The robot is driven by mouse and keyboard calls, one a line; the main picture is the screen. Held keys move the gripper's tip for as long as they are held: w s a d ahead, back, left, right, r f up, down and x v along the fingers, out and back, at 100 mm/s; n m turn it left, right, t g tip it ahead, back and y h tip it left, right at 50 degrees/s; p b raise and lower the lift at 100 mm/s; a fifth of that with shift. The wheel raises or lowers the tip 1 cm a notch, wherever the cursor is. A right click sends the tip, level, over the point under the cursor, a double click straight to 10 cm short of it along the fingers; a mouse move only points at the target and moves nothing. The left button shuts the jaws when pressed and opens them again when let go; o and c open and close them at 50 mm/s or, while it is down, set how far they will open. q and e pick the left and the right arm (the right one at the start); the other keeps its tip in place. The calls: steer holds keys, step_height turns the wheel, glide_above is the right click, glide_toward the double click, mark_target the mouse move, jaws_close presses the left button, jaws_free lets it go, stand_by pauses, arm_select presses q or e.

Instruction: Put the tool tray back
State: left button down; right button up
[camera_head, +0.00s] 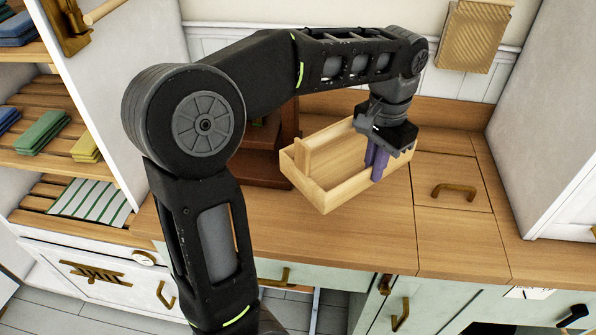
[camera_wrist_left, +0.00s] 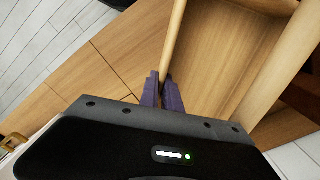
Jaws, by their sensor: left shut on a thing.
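The tool tray (camera_head: 308,187) is a light wooden open box with a raised end piece, in the middle of the head view over the wooden counter. It looks empty where I can see inside. My left gripper (camera_head: 376,164) reaches down from above and is shut on the tray's right-hand wall, with one purple finger on each side. In the left wrist view, the purple fingers (camera_wrist_left: 163,92) pinch the wall of the tray (camera_wrist_left: 172,45). I cannot tell whether the tray touches the counter. My right gripper is not in view.
A dark brown wooden stand (camera_head: 262,168) is left of the tray, partly behind my arm. The counter (camera_head: 380,240) is clear in front and to the right, up to a white cabinet side (camera_head: 550,130). Open shelves with folded cloths (camera_head: 42,132) are at the left.

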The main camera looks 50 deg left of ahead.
mark_target(371, 185)
arm_select(q)
steer(key=shift+f, duration=3.1)
step_height(371, 185, down, 3)
steer(key=shift+f+p, duration=0.2)
steer(key=shift+p, duration=0.3)
steer(key=shift+f, duration=0.15)
steer(key=shift+f, duration=0.2)
steer(key=c, duration=1.6)
jaws_free()
steer(key=shift+o, duration=0.2)
steer(key=shift+r, duration=0.15)
